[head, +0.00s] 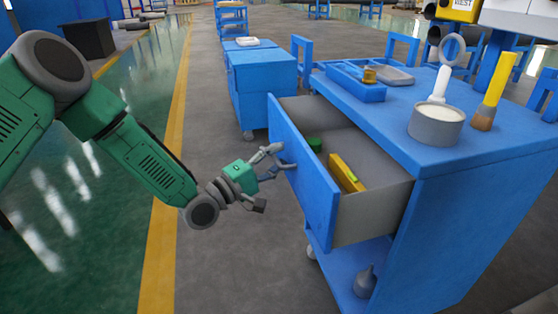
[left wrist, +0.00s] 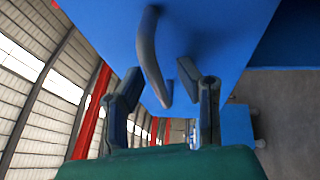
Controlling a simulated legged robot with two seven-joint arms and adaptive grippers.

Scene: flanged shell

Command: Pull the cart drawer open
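The blue cart (head: 460,180) stands at the right in the head view. Its drawer (head: 303,172) is pulled partway out, with its grey inside showing. A green item (head: 314,144) and a yellow item (head: 345,174) lie in it. The grey curved handle (left wrist: 150,55) on the drawer front shows in the left wrist view. My left gripper (head: 266,174) is at the drawer front by the handle. Its fingers (left wrist: 162,92) are spread wide on either side of the handle, with gaps to it. My right gripper is not in view.
The cart top holds a blue tray (head: 348,86), a grey pot (head: 436,124) and a brush (head: 494,90). A dark bottle (head: 365,281) stands on the lower shelf. Another blue cabinet (head: 262,78) stands behind. The floor in front of the drawer (head: 235,265) is clear.

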